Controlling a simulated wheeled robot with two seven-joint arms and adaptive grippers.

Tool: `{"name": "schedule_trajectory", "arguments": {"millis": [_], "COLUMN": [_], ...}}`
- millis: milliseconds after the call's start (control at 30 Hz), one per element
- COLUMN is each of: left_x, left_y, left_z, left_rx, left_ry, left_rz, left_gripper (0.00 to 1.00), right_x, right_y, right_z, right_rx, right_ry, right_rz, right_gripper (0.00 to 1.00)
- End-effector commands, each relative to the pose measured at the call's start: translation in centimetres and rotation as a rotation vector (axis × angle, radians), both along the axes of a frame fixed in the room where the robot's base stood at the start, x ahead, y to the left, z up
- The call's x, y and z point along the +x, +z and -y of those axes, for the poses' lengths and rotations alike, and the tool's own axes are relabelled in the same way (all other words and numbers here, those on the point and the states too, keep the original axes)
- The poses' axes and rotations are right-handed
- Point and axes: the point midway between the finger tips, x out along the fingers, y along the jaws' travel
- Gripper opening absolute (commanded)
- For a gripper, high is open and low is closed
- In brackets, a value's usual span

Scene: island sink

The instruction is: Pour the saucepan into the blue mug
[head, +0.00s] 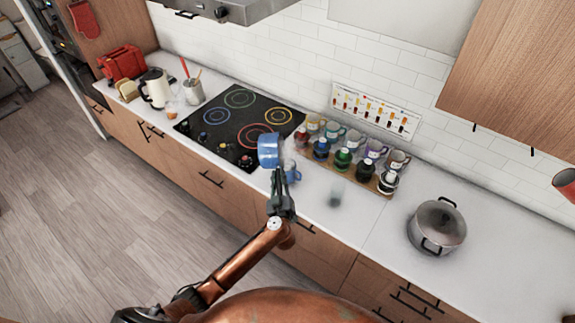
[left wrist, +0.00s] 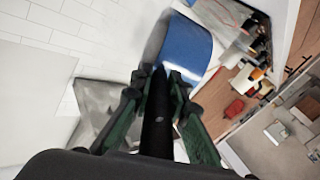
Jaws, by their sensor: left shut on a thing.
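The blue saucepan (head: 268,150) is in the air near the front right corner of the cooktop. My left gripper (head: 279,198) is shut on its black handle, which also shows between the fingers in the left wrist view (left wrist: 158,120). The pan's blue outer wall fills the upper middle there (left wrist: 187,50). It looks tilted onto its side, but its inside is hidden. My right gripper is not in view.
The black cooktop (head: 238,118) lies behind the pan. Several mugs and bottles stand on a wooden board (head: 375,184) at the right. A lidded steel pot (head: 437,227) stands farther right. The white counter (head: 350,235) between is mostly clear.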

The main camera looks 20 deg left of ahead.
Motion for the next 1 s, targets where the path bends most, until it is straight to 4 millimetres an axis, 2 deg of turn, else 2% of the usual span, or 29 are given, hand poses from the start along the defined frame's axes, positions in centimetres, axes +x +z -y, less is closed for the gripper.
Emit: {"name": "schedule_trajectory", "arguments": {"millis": [33,1000], "left_x": [0.1,0.3], "left_y": [0.4,0.6], "left_z": [0.1,1.1], "left_rx": [0.008,0.128], "left_ry": [-0.001,0.001], "left_rz": [0.004,-0.018], "left_gripper": [0.00,0.00], "right_x": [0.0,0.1], "right_y": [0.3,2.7], "right_z": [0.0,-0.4], "right_rx": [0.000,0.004], "right_ry": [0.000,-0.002], "right_rz": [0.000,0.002], "right_gripper": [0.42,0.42]}}
